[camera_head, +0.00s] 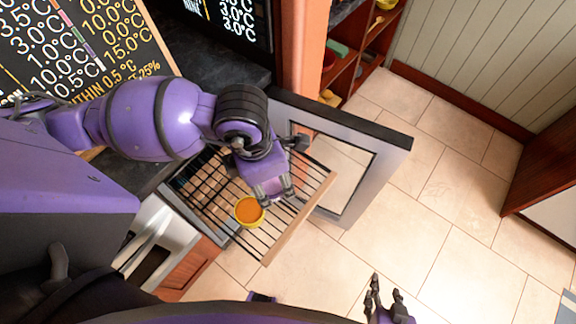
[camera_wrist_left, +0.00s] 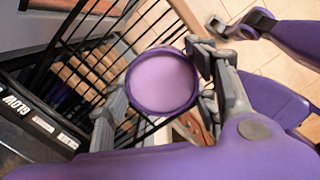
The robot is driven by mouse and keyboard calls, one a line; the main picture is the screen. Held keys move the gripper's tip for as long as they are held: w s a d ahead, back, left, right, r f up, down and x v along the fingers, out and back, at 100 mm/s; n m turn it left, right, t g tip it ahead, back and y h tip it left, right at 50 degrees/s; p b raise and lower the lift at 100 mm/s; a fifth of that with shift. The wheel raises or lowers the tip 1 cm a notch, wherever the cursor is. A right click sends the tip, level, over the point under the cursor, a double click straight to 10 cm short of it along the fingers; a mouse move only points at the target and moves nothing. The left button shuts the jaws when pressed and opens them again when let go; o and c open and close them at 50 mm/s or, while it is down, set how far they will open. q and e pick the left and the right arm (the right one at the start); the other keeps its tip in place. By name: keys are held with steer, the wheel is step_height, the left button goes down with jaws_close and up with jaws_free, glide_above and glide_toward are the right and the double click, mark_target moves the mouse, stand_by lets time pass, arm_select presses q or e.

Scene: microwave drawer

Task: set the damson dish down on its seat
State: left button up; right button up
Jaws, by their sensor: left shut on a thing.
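The damson dish (camera_wrist_left: 162,80), a round purple dish with a paler inside, sits between the fingers of my left gripper (camera_wrist_left: 158,92) in the left wrist view. The gripper is shut on it, with one finger at each side, over the wire rack. In the head view my left gripper (camera_head: 275,193) is above the front part of the rack; the gripper hides most or all of the damson dish there. My right gripper (camera_head: 384,300) is open and empty at the bottom of the head view, away from the rack. The dish's seat cannot be made out.
A yellow dish with orange inside (camera_head: 249,211) shows at the rack, just left of my left gripper. The pulled-out wire rack (camera_head: 208,187) has a wooden front edge (camera_head: 301,213). An open framed door (camera_head: 392,143) stands beyond it. Tiled floor (camera_head: 400,235) is clear at right.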

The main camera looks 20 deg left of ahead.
arm_select(q)
steer(key=w+f, duration=0.2)
steer(key=w, duration=0.1)
steer(key=w+f, duration=0.5)
steer(key=w, duration=0.1)
steer(key=shift+w+d+f, duration=0.15)
steer(key=shift+w+d, duration=0.1)
steer(key=shift+d, duration=0.1)
steer(key=shift+w+f, duration=0.1)
steer(key=shift+f, duration=1.45)
steer(key=shift+f, duration=0.15)
steer(key=o, duration=1.4)
steer(key=r, duration=0.8)
steer(key=s+a+r, duration=0.1)
steer(key=r, duration=0.3)
steer(key=shift+r, duration=0.15)
